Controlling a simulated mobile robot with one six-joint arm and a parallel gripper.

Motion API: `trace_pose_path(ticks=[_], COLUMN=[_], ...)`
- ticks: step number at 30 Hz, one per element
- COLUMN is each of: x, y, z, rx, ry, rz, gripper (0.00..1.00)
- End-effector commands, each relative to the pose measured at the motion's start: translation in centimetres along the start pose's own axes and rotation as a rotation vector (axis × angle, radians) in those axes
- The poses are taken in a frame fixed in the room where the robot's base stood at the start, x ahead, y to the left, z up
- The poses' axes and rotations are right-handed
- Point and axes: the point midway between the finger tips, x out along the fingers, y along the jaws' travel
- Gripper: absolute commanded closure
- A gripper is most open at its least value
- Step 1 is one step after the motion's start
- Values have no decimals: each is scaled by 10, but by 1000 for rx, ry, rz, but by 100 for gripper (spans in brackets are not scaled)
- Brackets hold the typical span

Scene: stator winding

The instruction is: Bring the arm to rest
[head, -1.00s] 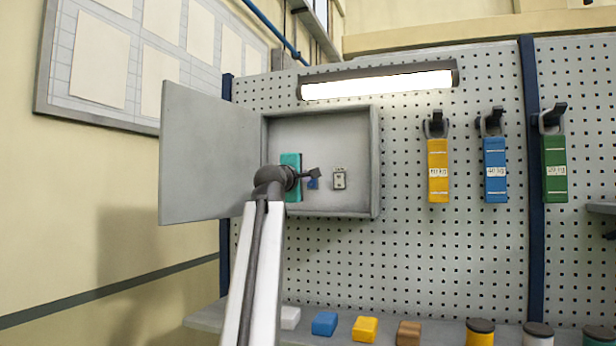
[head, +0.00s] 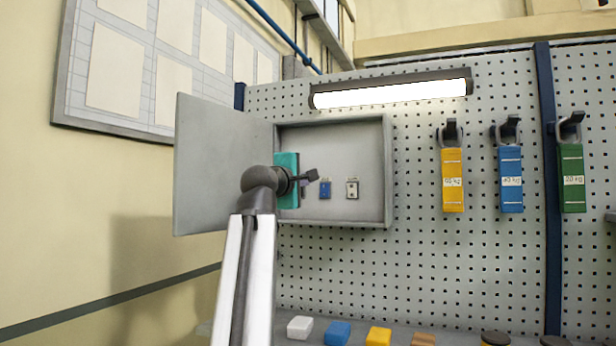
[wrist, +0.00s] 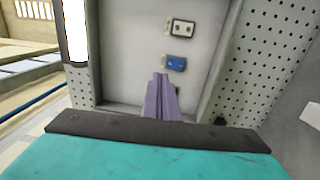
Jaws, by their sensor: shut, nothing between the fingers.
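My gripper (head: 312,176) is in front of the open grey wall cabinet (head: 340,146), at its left part. Its fingers are together and empty, and they also show as a purple pair in the wrist view (wrist: 161,80). They point at the cabinet's back panel; whether they touch anything there I cannot tell. A small blue block (head: 325,189) on that panel is just right of the fingertips in the head view and beyond them in the wrist view (wrist: 178,62). A small white block (head: 352,189) is further right.
The cabinet door (head: 222,165) stands open to the left, close to my arm. Yellow (head: 453,180), blue (head: 511,180) and green (head: 572,178) tags hang on the pegboard. Several blocks, including a yellow one (head: 378,337), lie on the shelf below. A lit lamp (head: 390,91) is above.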

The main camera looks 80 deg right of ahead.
Motion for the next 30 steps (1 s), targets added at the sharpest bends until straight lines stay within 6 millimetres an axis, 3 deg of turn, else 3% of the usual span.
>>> trace_pose_path(ticks=[21,26,30], x=[-2,1,6], y=[-3,-25,-65], z=[-4,-24,-58], rx=[2,14,35], ry=[6,30,70], rz=[-4,-33,-86], gripper=[100,100,100])
